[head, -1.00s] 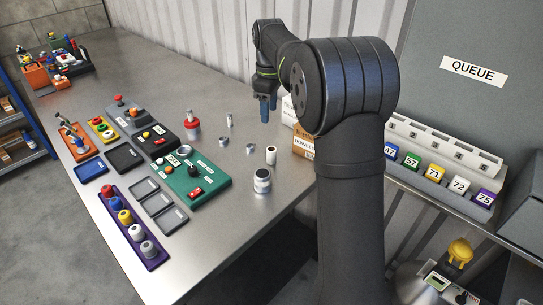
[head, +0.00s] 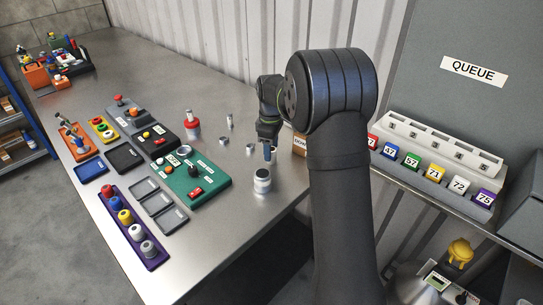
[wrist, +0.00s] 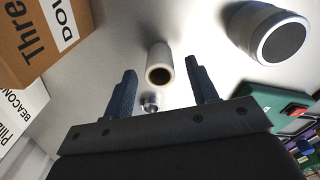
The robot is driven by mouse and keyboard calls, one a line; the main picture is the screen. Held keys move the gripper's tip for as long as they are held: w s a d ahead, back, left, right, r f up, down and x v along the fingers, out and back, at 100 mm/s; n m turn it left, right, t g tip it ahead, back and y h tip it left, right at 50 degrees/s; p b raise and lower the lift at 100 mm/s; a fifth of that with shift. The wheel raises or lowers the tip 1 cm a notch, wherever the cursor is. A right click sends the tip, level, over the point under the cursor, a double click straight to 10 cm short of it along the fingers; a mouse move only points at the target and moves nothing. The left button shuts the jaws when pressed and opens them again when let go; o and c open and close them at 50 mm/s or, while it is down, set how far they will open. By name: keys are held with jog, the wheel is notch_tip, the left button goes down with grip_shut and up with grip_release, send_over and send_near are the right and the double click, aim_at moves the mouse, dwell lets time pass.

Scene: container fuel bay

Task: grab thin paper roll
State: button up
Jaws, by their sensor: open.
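The thin paper roll (wrist: 159,57) is a small pale cylinder with a dark brown open end. In the wrist view it shows between my gripper's blue fingertips (wrist: 161,68), with a gap on each side. My gripper is open and holds nothing. In the head view my gripper (head: 268,152) is low over the table, right at the roll, and its fingers largely hide the roll. I cannot tell how deep the roll sits between the fingers.
A wide silver-and-white cylinder (head: 262,182) stands close in front. A cardboard box (wrist: 38,35) stands beside the roll. A small metal piece (wrist: 150,104) lies nearby. The green panel (head: 197,180) is to the left.

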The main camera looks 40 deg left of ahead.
jog(key=shift+f, duration=1.55)
jog(key=c, duration=1)
jog(key=shift+r, duration=0.1)
